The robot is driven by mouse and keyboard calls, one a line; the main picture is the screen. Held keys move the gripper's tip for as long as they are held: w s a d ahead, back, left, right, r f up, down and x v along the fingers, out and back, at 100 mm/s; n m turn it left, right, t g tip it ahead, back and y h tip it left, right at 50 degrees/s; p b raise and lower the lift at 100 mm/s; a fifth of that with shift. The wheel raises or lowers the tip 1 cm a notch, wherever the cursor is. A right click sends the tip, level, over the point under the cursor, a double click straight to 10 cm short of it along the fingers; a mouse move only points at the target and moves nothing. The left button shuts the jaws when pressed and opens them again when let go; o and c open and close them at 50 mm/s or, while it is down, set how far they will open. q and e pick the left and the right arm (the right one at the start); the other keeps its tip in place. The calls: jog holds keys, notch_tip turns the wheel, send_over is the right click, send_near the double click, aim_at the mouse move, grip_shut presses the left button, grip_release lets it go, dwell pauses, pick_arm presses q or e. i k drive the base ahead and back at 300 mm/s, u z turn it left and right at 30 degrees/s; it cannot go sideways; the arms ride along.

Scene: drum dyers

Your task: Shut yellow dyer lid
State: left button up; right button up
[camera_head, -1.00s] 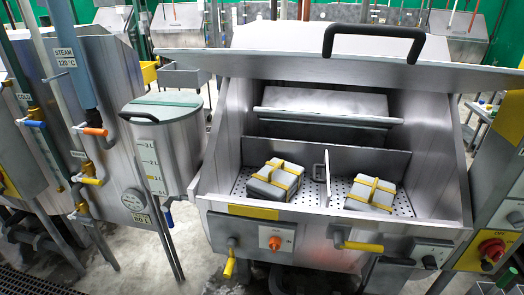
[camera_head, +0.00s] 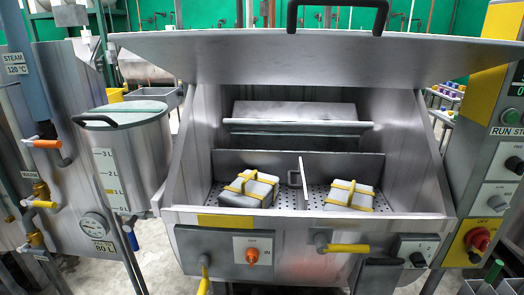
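The yellow-marked dyer (camera_head: 300,245) stands in front of me, with a yellow strip (camera_head: 224,221) on its front panel. Its steel lid (camera_head: 300,62) is raised, and a black handle (camera_head: 293,16) sits at the lid's top edge, partly cut off by the frame. Two grey bundles with yellow straps, a left one (camera_head: 248,189) and a right one (camera_head: 350,196), lie on the perforated floor on either side of a divider. Neither of my grippers shows in the head view.
A lidded steel tank (camera_head: 128,160) with a level scale stands close on the left, beside pipes and valves. A control panel (camera_head: 497,180) with a red knob stands on the right. A yellow-handled valve (camera_head: 345,249) sticks out from the dyer's front.

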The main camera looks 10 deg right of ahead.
aim_at(378, 58)
jog(key=u, duration=2.3)
jog(key=i, duration=1.4)
jog(key=z, duration=2.85)
